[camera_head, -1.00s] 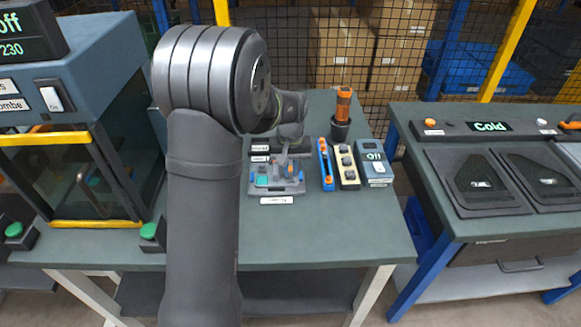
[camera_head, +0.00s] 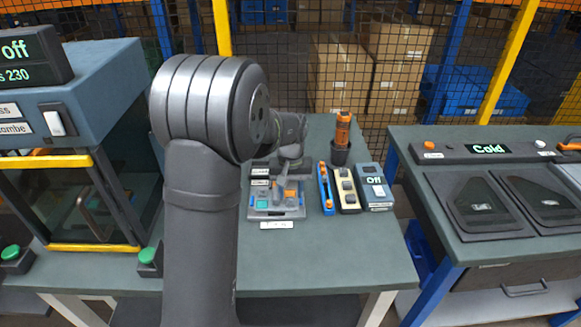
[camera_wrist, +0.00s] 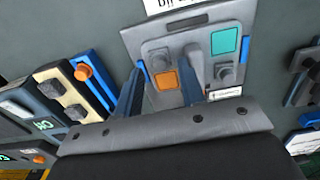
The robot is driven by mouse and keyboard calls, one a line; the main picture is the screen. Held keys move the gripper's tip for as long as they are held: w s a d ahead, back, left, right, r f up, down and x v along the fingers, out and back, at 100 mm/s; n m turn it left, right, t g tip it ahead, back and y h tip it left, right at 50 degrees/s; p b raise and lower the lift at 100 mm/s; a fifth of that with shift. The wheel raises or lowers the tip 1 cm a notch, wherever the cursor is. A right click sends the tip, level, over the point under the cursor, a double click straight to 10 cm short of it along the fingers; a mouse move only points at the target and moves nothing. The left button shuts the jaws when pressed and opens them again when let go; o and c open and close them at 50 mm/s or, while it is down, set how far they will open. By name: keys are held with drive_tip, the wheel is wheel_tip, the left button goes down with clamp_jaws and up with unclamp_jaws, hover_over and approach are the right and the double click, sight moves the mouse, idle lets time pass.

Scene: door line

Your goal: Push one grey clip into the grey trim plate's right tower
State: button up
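The grey trim plate (camera_head: 297,213) lies on the bench in the head view, with a teal square at its left and orange at its right. The wrist view shows the plate (camera_wrist: 187,27) turned about, with a grey knob-like post (camera_wrist: 158,58) on the orange side and another on the teal side. I cannot tell for sure which raised part is the right tower. My gripper (camera_wrist: 160,97) is over the plate's near edge, its two fingers apart on either side of the orange square. I see no clip between them. No grey clip can be picked out surely.
Right of the plate stand a blue strip with orange ends (camera_head: 326,189), a cream strip with dark grey blocks (camera_head: 347,190), a box reading "Off" (camera_head: 374,187) and a dark cup with an orange-handled tool (camera_head: 342,135). A glass-fronted machine (camera_head: 75,150) stands left. The front bench is clear.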

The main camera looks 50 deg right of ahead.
wheel_tip(320, 180, up, 16)
idle(0.3)
drive_tip(key=a+r+n+t+h, duration=0.2)
drive_tip(key=a+r, duration=0.1)
drive_tip(key=a, duration=2)
drive_tip(key=s+a+f+n+t, duration=0.1)
drive_tip(key=s+a+f, duration=0.4)
drive_tip(key=a, duration=0.4)
drive_tip(key=s+a+f+n+t, duration=0.1)
drive_tip(key=s+a+f+t, duration=0.1)
drive_tip(key=s+a+f, duration=0.4)
drive_tip(key=a, duration=0.3)
drive_tip(key=shift+a, duration=0.25)
